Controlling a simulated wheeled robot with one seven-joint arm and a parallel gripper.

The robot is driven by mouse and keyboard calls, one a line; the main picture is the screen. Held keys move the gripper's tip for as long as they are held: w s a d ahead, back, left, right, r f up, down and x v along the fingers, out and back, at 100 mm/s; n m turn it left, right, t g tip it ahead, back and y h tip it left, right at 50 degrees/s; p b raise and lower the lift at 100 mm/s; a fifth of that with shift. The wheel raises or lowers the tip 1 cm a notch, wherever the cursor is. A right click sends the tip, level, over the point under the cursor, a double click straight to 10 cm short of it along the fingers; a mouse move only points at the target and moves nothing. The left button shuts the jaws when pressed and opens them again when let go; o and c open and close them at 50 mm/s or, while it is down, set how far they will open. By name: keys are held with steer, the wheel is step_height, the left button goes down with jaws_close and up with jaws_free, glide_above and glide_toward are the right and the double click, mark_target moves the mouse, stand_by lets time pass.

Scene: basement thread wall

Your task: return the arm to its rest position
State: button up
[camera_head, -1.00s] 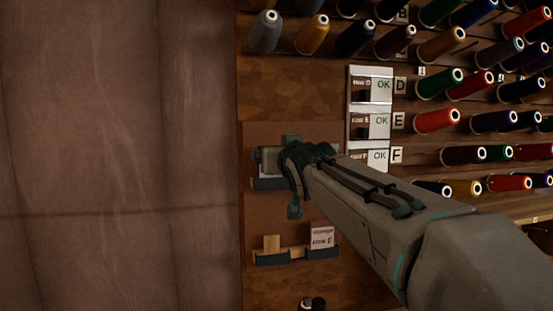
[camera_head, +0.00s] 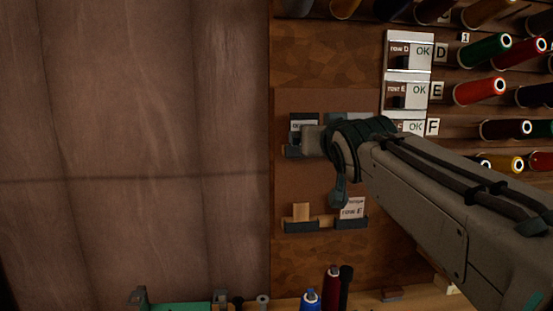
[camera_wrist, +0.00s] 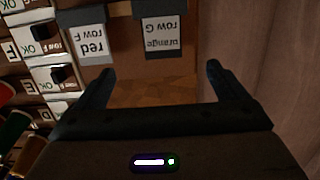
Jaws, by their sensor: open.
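My arm (camera_head: 440,190) reaches in from the right in the head view, and its end is in front of the brown board (camera_head: 300,255) on the wall. My gripper (camera_wrist: 159,70) is open in the wrist view, its two dark fingers wide apart with nothing between them. Past the fingertips, the wrist view shows two cards upside down, reading "red row F" (camera_wrist: 91,41) and "orange row G" (camera_wrist: 160,36), in dark holders. In the head view my arm's end hides part of the upper card holder.
A lower holder (camera_head: 300,226) carries a wooden block (camera_head: 301,212) and a white card (camera_head: 352,208). Switch plates marked OK (camera_head: 408,55) and racked thread spools (camera_head: 480,92) are at right. Spools (camera_head: 331,288) stand on a ledge below. A plain brown surface (camera_head: 130,150) fills the left.

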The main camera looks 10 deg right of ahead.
steer(key=s+f+g+p, duration=0.1)
steer(key=s+f+g, duration=0.35)
steer(key=f, duration=0.65)
steer(key=s+f+g, duration=0.3)
steer(key=s+f, duration=0.2)
steer(key=f, duration=0.6)
steer(key=s+f+g, duration=0.6)
steer(key=s+f, duration=0.7)
steer(key=shift+a+f+p, duration=0.15)
steer(key=shift+p, duration=0.25)
